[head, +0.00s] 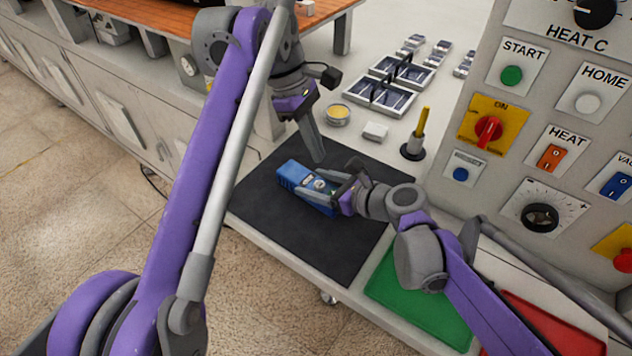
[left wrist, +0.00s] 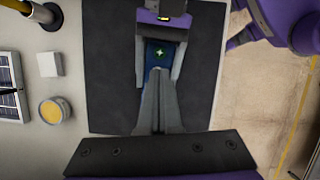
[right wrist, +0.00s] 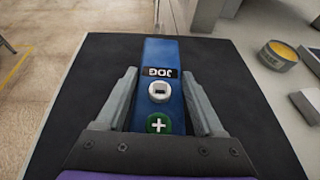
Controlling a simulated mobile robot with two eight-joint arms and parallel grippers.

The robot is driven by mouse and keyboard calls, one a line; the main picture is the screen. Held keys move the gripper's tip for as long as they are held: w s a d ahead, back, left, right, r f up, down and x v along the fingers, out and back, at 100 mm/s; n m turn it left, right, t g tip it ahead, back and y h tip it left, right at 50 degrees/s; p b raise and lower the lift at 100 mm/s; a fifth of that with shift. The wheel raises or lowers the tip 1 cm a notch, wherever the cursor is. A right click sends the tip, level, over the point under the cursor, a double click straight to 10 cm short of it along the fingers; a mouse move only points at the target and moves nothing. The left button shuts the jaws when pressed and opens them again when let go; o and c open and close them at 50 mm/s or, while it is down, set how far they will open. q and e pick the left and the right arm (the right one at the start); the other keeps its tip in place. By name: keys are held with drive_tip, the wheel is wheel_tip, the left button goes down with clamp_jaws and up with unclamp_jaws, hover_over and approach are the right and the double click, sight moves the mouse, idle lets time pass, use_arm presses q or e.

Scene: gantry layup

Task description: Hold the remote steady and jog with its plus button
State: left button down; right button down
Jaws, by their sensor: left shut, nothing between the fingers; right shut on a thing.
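The blue remote (head: 294,175) lies on the black mat (head: 270,215). In the right wrist view the remote (right wrist: 162,60) shows a JOG label, a white button (right wrist: 159,92) and a green plus button (right wrist: 158,124). My right gripper (head: 322,186) is shut on the remote, one finger along each side. My left gripper (head: 318,158) is shut and empty, pointing down over the remote, its tips near it. In the left wrist view the left fingers (left wrist: 160,118) cover part of the remote, and the green plus (left wrist: 160,52) shows beyond them. Whether the tips touch the remote cannot be told.
A control panel (head: 560,120) stands at the right. Behind the mat are a yellow tin (head: 338,114), a white block (head: 375,131), a yellow-handled tool in a black stand (head: 413,150) and solar cells in trays (head: 380,93). Green (head: 425,300) and red (head: 545,325) trays lie front right.

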use_arm(q)
drive_tip(key=shift+s+d+r+n+t+h, duration=0.15)
drive_tip(key=shift+s+d+r+n+t, duration=0.25)
drive_tip(key=shift+n+t, duration=1.15)
drive_tip(key=shift+s+d+r+n+t+h, duration=0.2)
drive_tip(key=shift+s+d+n+t, duration=0.35)
drive_tip(key=shift+n+t, duration=0.95)
drive_tip(key=shift+s+d+r+n+t+h, duration=0.15)
drive_tip(key=shift+s+d+r+n+t, duration=0.25)
drive_tip(key=shift+n+t, duration=1.15)
drive_tip(key=shift+d+f+m+t, duration=0.1)
drive_tip(key=shift+f+m+t, duration=0.05)
drive_tip(key=shift+m+t, duration=0.15)
approach(330, 186)
drive_tip(key=shift+w+d+f, duration=0.4)
drive_tip(key=shift+w+d, duration=0.3)
drive_tip(key=shift+d, duration=0.1)
drive_tip(key=shift+w+d+f, duration=0.4)
drive_tip(key=shift+w+d, duration=0.3)
drive_tip(key=shift+d, duration=0.15)
drive_tip(key=shift+f, duration=0.1)
drive_tip(key=shift+f, duration=0.3)
drive_tip(key=shift+f, duration=0.1)
